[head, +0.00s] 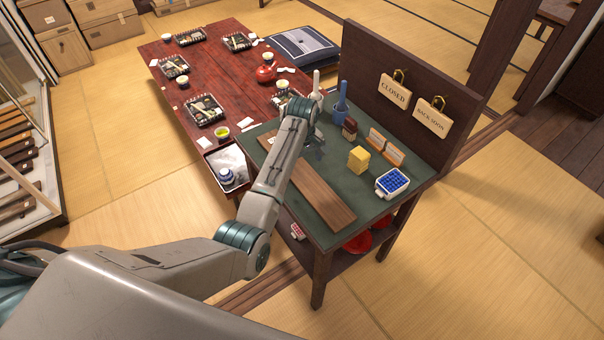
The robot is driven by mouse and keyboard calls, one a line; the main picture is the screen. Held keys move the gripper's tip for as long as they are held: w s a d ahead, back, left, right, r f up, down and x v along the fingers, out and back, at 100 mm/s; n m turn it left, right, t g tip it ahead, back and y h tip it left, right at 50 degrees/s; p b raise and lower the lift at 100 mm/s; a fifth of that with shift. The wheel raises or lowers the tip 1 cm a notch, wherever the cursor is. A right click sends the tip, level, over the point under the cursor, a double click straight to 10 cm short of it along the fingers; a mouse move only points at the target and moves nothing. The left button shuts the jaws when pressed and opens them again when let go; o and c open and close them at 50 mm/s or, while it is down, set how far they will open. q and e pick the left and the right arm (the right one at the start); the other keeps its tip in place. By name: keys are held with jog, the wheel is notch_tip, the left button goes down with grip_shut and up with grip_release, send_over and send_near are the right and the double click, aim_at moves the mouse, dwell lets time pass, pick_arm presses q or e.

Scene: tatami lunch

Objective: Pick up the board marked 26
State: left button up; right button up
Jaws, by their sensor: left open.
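No number 26 can be read on anything in this view. A long brown wooden board (322,200) lies flat on the green-topped desk (262,130), partly covered by my left arm. Two hanging wooden signs read CLOSED (394,91) and BACK SOON (432,119). Two small cards in wooden holders (385,147) stand on the desk, their print too small to read. My left gripper (316,150) is open over the desk's far part, beyond the long board, with its fingers partly hidden by my forearm. I cannot tell its height above the desk. My right gripper is out of view.
Near the gripper stand a blue holder (340,114) and a small brown block (349,129). A yellow stack (358,160) and a blue-filled tray (392,183) stand right. The dark upright panel (440,85) borders the desk's right.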

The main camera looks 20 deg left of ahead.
aim_at(301, 173)
pick_arm(q)
jog(key=f, duration=0.2)
jog(key=f+p, duration=0.1)
jog(key=f, duration=0.1)
jog(key=shift+w+a+f, duration=0.2)
jog(key=shift+f, duration=0.05)
jog(key=c, duration=1.2)
jog(key=shift+r, duration=0.1)
